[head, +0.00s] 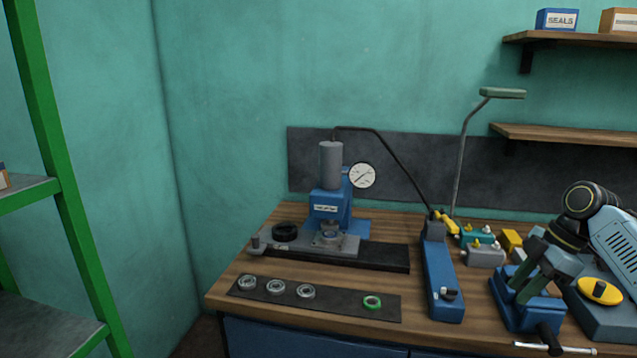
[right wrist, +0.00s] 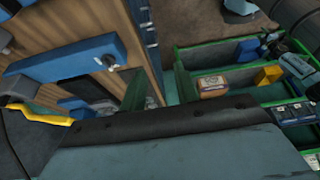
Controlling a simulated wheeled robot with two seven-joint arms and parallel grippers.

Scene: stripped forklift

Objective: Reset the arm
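My right arm comes in from the right in the head view. Its gripper (head: 522,290) is over the blue vise (head: 530,312) at the right front of the bench. Its two dark fingers look spread apart, with nothing seen between them. I cannot tell whether they touch the vise. My left arm and gripper are not in view.
The wooden bench (head: 226,285) carries a blue press (head: 328,205), a dark mat (head: 336,303) with several rings, and a long blue tool (head: 441,280). A lamp (head: 468,140) stands behind. A green rack (head: 60,170) is at left. The right wrist view shows green-edged trays (right wrist: 210,60).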

